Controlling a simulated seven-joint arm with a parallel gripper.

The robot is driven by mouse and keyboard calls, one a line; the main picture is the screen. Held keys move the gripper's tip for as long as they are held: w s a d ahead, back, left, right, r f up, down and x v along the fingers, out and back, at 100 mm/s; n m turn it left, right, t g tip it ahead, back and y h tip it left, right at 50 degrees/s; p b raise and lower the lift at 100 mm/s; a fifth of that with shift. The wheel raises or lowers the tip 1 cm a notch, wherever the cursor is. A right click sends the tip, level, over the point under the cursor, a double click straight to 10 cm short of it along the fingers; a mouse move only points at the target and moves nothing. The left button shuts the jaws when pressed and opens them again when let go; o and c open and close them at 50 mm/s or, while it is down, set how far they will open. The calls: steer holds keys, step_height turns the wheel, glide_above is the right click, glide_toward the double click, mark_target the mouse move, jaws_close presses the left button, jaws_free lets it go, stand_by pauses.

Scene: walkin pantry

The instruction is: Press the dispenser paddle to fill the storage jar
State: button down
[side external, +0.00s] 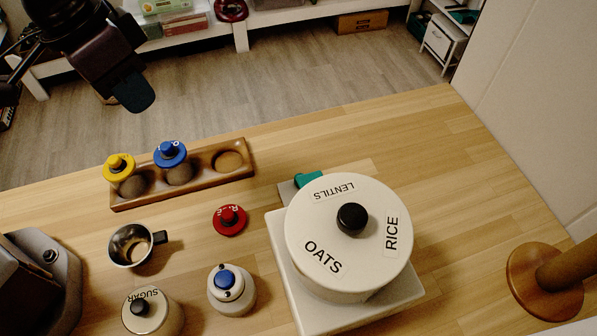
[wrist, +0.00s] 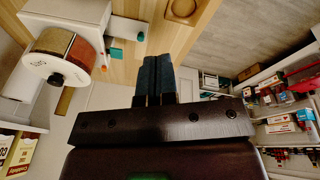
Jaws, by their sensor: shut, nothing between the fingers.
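The white round dispenser (side external: 330,235), labelled LENTILS, RICE and OATS with a black knob on top, stands on a white base on the wooden counter. A teal part (side external: 308,180), which may be the paddle, shows at its far edge. The dispenser also shows in the wrist view (wrist: 58,52), with a teal piece (wrist: 115,55) beside it. My gripper (side external: 135,93) is shut and empty, well away from the dispenser at the upper left; its fingers show in the wrist view (wrist: 155,78). I cannot tell which container is the storage jar, or whether one stands under the dispenser.
A wooden rack (side external: 207,185) holds yellow-topped (side external: 121,168) and blue-topped (side external: 171,156) containers, with one well empty. A metal cup (side external: 130,245), a red-topped item (side external: 230,219), a SUGAR jar (side external: 153,312) and a blue-knobbed jar (side external: 232,290) stand nearer. A wooden stand (side external: 545,282) is right.

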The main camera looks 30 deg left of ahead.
steer(key=w+d+f+h, duration=0.2)
steer(key=d+f, duration=0.1)
steer(key=d, duration=0.4)
steer(key=w+d+f+h, duration=0.1)
steer(key=d+f+h, duration=0.1)
steer(key=d, duration=0.5)
step_height(320, 180, up, 2)
steer(key=t+h, duration=0.2)
steer(key=t, duration=0.1)
glide_above(311, 178)
steer(key=shift+r+n, duration=0.2)
steer(key=shift+n, duration=0.1)
steer(key=shift+f, duration=4.45)
steer(key=shift+f, duration=0.15)
steer(key=shift+f, duration=0.25)
